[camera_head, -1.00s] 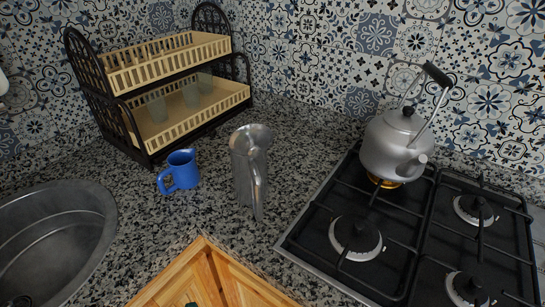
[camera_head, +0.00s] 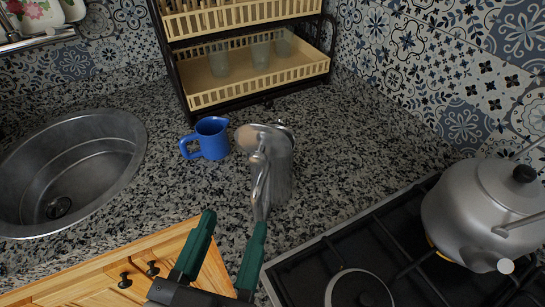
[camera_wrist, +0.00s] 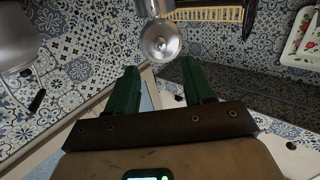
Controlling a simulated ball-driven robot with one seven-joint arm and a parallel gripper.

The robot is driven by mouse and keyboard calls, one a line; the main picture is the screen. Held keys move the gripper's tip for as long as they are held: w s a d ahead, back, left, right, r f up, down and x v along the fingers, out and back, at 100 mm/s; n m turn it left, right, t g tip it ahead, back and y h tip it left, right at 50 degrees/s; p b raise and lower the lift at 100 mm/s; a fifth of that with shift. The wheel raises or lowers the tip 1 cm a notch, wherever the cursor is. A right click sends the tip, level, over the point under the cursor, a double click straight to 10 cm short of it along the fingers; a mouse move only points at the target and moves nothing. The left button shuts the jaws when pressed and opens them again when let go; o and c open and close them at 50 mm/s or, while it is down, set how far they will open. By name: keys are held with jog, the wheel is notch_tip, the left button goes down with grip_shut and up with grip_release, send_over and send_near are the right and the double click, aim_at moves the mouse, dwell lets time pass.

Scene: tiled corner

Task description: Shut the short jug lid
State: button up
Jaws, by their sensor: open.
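A tall silver metal jug (camera_head: 277,165) stands upright on the granite counter, its handle facing me. Its top is near the rim at the back; whether a lid is open there I cannot tell. A short blue jug (camera_head: 213,138) stands to its left, handle to the left; no lid shows clearly on it. My gripper (camera_head: 234,220) has green fingers, spread apart and empty, in front of and below the metal jug's handle. In the wrist view, a shiny metal object (camera_wrist: 160,38), likely the metal jug, is beyond the open fingers. The blue jug does not show there.
A silver kettle (camera_head: 485,205) sits on the black gas stove (camera_head: 400,255) at right. A round steel sink (camera_head: 85,165) is at left. A two-tier rack (camera_head: 250,75) with glasses stands behind the jugs. The counter between the metal jug and the stove is clear.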

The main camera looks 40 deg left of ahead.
aim_at(257, 164)
jog(key=p+x, duration=0.1)
jog(key=x, duration=0.9)
jog(key=shift+p, duration=0.35)
grip_shut()
